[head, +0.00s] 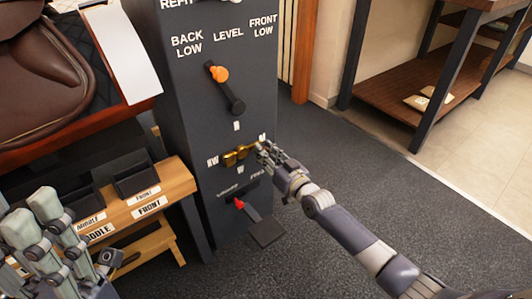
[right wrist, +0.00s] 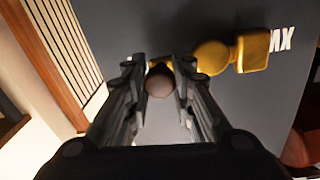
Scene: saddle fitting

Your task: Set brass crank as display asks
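The brass crank (head: 240,153) is mounted on the front of the dark column, with letter marks around it. In the right wrist view its brass hub and block-shaped end (right wrist: 253,51) point towards a white mark at the right. Its dark brown round knob (right wrist: 160,80) sits between the fingers of my right gripper (right wrist: 160,73). The fingers fill the space on both sides of the knob and appear shut on it. In the head view my right gripper (head: 268,153) hides the knob end. My left gripper (head: 38,215) is at the lower left, fingers apart, empty. The display is cut off or out of view.
An orange-tipped lever (head: 226,88) sits above the crank under BACK LOW, LEVEL and FRONT LOW. A wooden stand (head: 175,180) with labelled dark holders and a brown saddle (head: 40,70) are left. Floor at the right is clear.

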